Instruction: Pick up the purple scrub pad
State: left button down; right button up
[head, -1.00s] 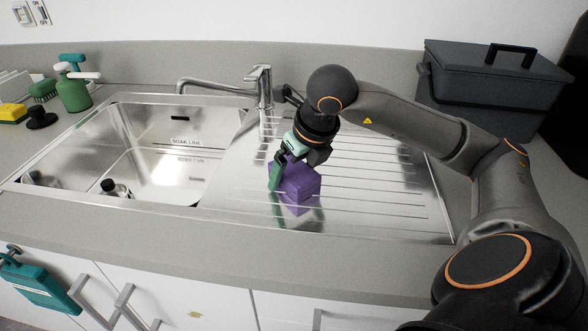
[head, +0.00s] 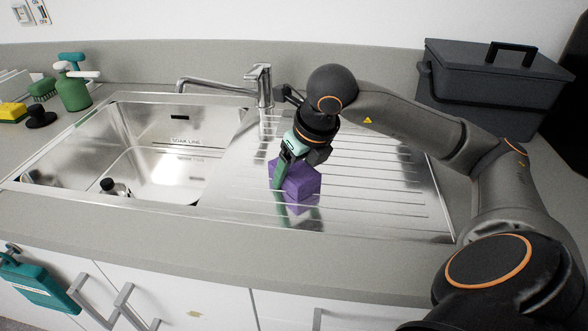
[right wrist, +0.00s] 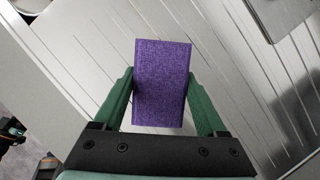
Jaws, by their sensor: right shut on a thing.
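The purple scrub pad (head: 300,181) is a block at the ribbed steel drainboard, right of the sink basin. My right gripper (head: 284,177) reaches down to it from above, with one green finger along its left side. In the right wrist view the pad (right wrist: 162,82) sits between the two green fingers of the gripper (right wrist: 162,105), which press on its opposite sides. The gripper is shut on the pad. A purple reflection shows below the pad in the steel; whether the pad touches the drainboard I cannot tell. My left gripper is not in view.
The steel tap (head: 262,88) stands close behind my right gripper. A dark grey lidded box (head: 490,85) stands at the back right. The drainboard's right part is clear.

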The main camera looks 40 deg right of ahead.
aim_at(293, 168)
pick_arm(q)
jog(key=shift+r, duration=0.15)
pick_arm(e)
jog(key=shift+r, duration=0.15)
